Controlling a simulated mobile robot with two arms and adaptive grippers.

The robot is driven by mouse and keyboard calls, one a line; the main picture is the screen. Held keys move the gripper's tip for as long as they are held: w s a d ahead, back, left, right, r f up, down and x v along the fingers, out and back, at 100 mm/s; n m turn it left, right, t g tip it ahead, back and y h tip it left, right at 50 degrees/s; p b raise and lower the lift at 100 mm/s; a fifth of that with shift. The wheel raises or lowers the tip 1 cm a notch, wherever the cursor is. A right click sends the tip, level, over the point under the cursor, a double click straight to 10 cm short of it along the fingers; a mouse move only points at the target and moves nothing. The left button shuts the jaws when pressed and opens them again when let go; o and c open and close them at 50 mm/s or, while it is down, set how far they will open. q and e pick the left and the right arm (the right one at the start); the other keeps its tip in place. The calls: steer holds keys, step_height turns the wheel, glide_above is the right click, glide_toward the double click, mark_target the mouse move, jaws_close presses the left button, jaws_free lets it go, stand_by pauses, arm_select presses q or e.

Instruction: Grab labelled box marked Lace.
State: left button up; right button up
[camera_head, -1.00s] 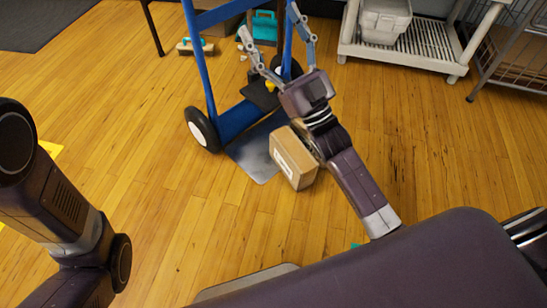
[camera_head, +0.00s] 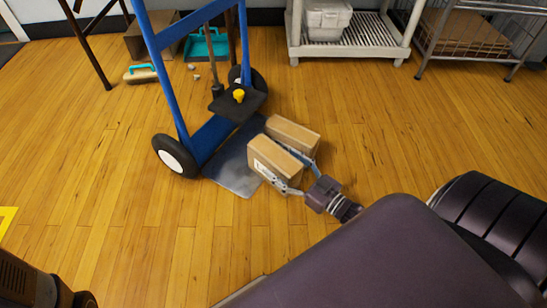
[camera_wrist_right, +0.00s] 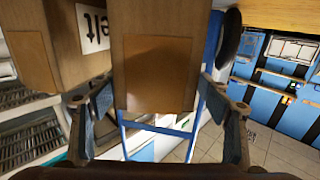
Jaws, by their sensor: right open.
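My right gripper (camera_head: 284,168) is open, with one finger on each side of this box. In the right wrist view the box (camera_wrist_right: 158,60) fills the space between the fingers (camera_wrist_right: 155,108), and no label shows on it. The farther box (camera_head: 293,133) appears at left in the wrist view (camera_wrist_right: 75,50), with a partly cut-off label reading "elt". My left gripper is out of view.
A blue hand truck (camera_head: 163,75) with a metal toe plate (camera_head: 233,170) stands left of the boxes. A brush (camera_head: 140,74) and teal dustpan (camera_head: 207,44) lie behind it. A white shelf (camera_head: 368,32) stands at the back. Wooden floor is clear on the right.

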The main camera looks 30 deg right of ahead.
mark_target(274, 154)
steer(key=b+x, duration=0.3)
steer(key=x, duration=0.1)
steer(key=shift+d+f, duration=0.25)
steer(key=shift+f, duration=0.1)
steer(key=shift+w+a+r+b, duration=0.15)
steer(key=shift+w+b, duration=0.25)
steer(key=shift+w, duration=0.05)
steer(key=shift+c, duration=0.4)
steer(key=c, duration=1.8)
steer(key=shift+r, duration=0.1)
jaws_close()
steer(key=shift+r, duration=0.1)
